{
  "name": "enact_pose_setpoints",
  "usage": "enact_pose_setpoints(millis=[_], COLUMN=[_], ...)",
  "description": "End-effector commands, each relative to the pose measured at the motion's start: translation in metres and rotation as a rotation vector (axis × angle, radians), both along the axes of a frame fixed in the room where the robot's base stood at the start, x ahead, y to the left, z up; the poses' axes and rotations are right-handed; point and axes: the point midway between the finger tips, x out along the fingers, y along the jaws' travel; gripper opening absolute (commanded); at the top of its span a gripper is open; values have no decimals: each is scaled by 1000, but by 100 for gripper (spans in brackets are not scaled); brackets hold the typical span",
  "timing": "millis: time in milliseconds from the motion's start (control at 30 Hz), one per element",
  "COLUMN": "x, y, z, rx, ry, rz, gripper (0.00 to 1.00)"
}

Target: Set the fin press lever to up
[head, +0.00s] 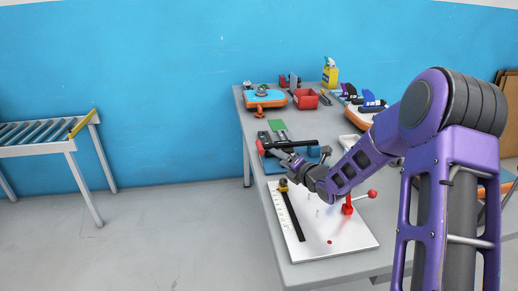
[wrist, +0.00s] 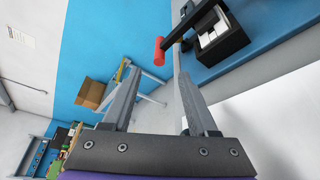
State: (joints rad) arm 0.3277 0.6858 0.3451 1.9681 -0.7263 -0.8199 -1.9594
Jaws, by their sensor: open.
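The fin press appears to be the blue-based device (head: 270,163) on the table, with a black arm (head: 296,143) ending in a red grip (head: 261,146). The arm lies roughly level in the head view. In the wrist view the red grip (wrist: 160,50) and a black block with white pieces (wrist: 220,37) show on the blue base (wrist: 260,35). My gripper (head: 284,160) is open and empty, close to the red grip on its near side. In the wrist view the grip lies beyond the fingertips (wrist: 158,76), apart from them. My gripper hides part of the press.
A white board (head: 335,238) with a black strip and a red lever clamp (head: 348,206) lies in front. A roller conveyor (head: 40,136) is at left; floor between is clear.

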Motion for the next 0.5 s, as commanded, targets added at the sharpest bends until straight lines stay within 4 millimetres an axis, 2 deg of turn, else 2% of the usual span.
enact_pose_setpoints(millis=[200, 500], x=[42, 91], y=[25, 53], z=[-12, -24], rx=[2, 1], ry=[1, 2], rz=[0, -1], gripper=[59, 59])
